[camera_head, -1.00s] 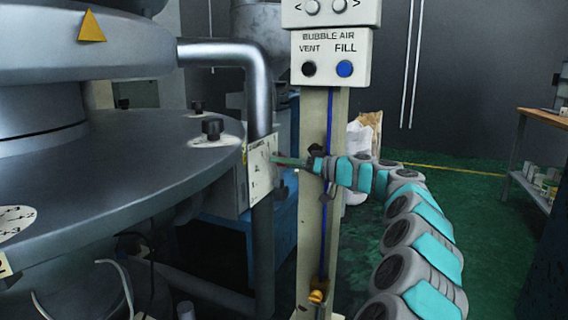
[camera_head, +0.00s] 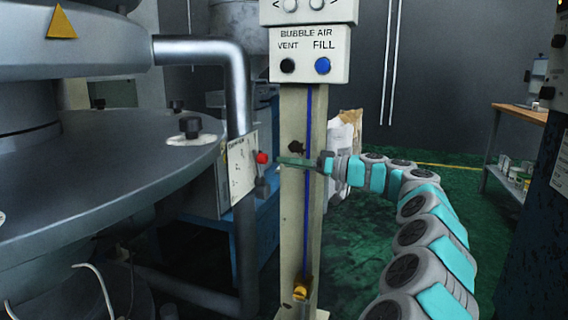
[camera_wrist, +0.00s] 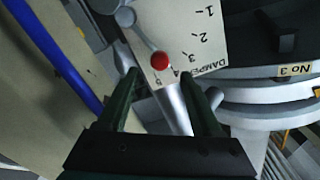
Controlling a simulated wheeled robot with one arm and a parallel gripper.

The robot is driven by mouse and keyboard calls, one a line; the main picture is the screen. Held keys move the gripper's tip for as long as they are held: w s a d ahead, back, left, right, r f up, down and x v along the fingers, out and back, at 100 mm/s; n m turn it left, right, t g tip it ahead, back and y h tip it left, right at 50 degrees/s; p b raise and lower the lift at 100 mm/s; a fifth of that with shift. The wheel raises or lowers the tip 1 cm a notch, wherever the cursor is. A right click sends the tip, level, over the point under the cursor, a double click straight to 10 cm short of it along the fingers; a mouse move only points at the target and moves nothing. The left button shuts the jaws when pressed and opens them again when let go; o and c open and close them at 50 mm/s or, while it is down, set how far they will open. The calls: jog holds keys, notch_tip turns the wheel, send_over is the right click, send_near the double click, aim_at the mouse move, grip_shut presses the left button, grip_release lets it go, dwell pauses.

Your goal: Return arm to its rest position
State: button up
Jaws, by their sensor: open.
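My gripper (camera_head: 280,160) is in front of the pale post, its dark green fingers pointing left toward the damper panel (camera_head: 241,168). A lever with a red knob (camera_head: 262,157) stands at the panel's right edge. In the wrist view my gripper (camera_wrist: 158,84) is open, with two green fingers apart and nothing held. The fingers look clear of the knob. My arm reaches in from the lower right, curved.
The post (camera_head: 292,220) carries a bubble air box (camera_head: 309,57) with VENT and FILL buttons above my gripper. A wooden bench (camera_head: 520,114) is at right. Green floor behind my arm looks open.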

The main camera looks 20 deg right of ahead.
jog(key=s+a+r+n+g+p, duration=0.1)
jog(key=s+a+g, duration=0.2)
jog(key=s+a, duration=0.4)
jog(key=s+a+r+g+p, duration=0.1)
jog(key=s+a+g, duration=0.25)
jog(key=a, duration=0.65)
jog(key=s+a+f+g+h+p, duration=0.1)
jog(key=s+a+f+h, duration=0.15)
jog(key=s, duration=0.35)
jog(key=s+a+f+g+h, duration=0.1)
jog(key=s+a+g, duration=0.1)
jog(key=s+a, duration=0.35)
jog(key=s+d+f+m+g+h+p, duration=0.1)
jog(key=s+d+f+h, duration=0.15)
jog(key=s+f, duration=0.45)
jog(key=s+d+f+m+g+h+p, duration=0.1)
jog(key=s+d+f+h, duration=0.15)
jog(key=s, duration=0.85)
jog(key=s+d+f+m+h, duration=0.2)
jog(key=s+d+f+h, duration=0.1)
jog(key=s, duration=0.4)
jog(key=s+d+f+m+h+p, duration=0.1)
jog(key=s+d+f+m+h, duration=0.1)
jog(key=s+d+f, duration=0.3)
jog(key=s+d+g+h, duration=0.1)
jog(key=d, duration=0.2)
jog(key=shift+s+d, duration=0.25)
jog(key=shift+s, duration=0.1)
dwell(1.5)
